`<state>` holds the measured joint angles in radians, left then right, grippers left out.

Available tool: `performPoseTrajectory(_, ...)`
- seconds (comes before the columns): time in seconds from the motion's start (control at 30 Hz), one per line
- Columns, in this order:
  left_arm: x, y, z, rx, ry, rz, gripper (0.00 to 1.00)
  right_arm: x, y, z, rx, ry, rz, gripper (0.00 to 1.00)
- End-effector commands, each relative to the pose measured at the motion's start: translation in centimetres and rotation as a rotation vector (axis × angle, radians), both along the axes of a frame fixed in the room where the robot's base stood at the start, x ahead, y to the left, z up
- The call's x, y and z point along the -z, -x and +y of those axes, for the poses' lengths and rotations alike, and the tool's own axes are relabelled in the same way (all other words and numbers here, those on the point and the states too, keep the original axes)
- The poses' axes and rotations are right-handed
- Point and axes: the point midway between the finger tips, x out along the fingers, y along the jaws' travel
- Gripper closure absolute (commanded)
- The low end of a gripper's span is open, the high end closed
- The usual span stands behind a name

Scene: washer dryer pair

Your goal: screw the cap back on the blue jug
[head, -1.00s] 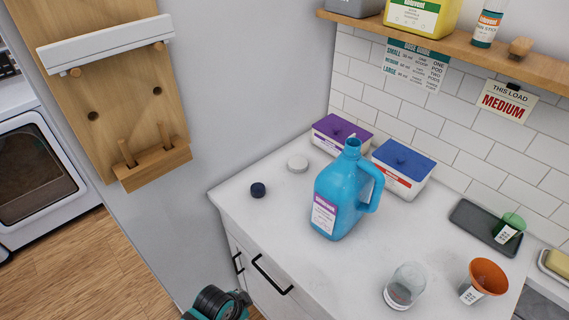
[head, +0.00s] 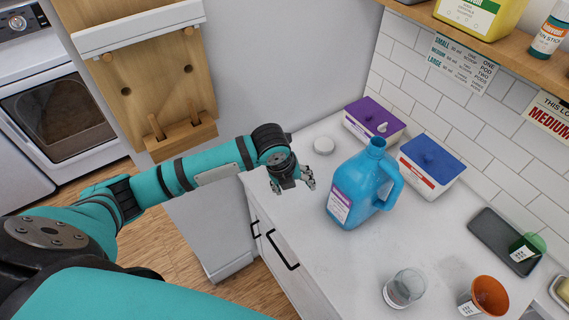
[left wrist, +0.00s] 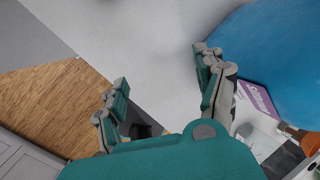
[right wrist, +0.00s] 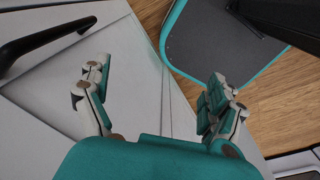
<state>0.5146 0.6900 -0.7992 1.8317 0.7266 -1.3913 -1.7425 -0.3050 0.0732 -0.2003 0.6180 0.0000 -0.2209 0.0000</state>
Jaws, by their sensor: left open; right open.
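The blue jug (head: 352,186) stands upright on the counter with its neck open and its handle to the right. In the left wrist view, its blue side (left wrist: 275,48) fills the upper right. My left gripper (head: 293,185) is open over the counter's left end, left of the jug and apart from it. No dark cap shows now; the spot where it lay is behind this gripper in the head view. My right gripper (right wrist: 160,75) is open and empty in front of the cabinet, outside the head view.
Purple-lidded (head: 374,118) and blue-lidded (head: 431,160) tubs stand behind the jug. A glass (head: 404,288), an orange cup (head: 488,296) and a dark tray (head: 500,238) are to the right. A black handle (right wrist: 45,42) is near my right gripper. The counter's front middle is clear.

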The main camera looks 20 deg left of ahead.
Motion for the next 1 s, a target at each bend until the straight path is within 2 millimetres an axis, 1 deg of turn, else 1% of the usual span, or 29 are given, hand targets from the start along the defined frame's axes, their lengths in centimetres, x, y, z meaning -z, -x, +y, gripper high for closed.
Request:
performPoseTrajectory(0.03,-1.6,-1.5,2.0,0.087,-0.063,-0.016,0.29,-0.3,-0.1,-0.1,-0.001,0.002,-0.001,0.07)
performPoseTrajectory(0.1,-3.1,-2.7,4.2,0.208,-0.133,-0.02,0.29,-0.5,-0.2,-0.3,-0.002,0.004,-0.003,0.07)
performPoseTrajectory(0.2,-4.9,-4.0,6.9,0.34,-0.208,-0.018,0.29,-0.7,-0.5,-0.6,-0.002,0.007,-0.007,0.07)
performPoseTrajectory(0.3,-6.3,-4.8,8.9,0.431,-0.257,-0.014,0.29,-0.9,-0.7,-0.8,-0.003,0.009,-0.009,0.07)
performPoseTrajectory(0.4,-7.1,-5.2,10.1,0.485,-0.283,-0.009,0.29,-0.9,-0.7,-0.8,-0.003,0.01,-0.009,0.07)
performPoseTrajectory(0.53,-7.6,-5.4,10.7,0.515,-0.296,-0.007,0.29,-1.0,-0.6,-0.8,-0.003,0.009,-0.009,0.07)
performPoseTrajectory(0.83,-7.5,-5.4,10.7,0.518,-0.296,-0.008,0.29,-0.9,-0.6,-0.7,-0.003,0.009,-0.009,0.07)
performPoseTrajectory(0.93,-7.0,-5.6,10.7,0.518,-0.296,-0.006,0.29,-0.9,-0.6,-0.7,-0.002,0.009,-0.009,0.07)
performPoseTrajectory(1.0,-6.0,-5.8,10.7,0.517,-0.296,-0.005,0.29,-0.9,-0.6,-0.7,-0.002,0.008,-0.009,0.07)
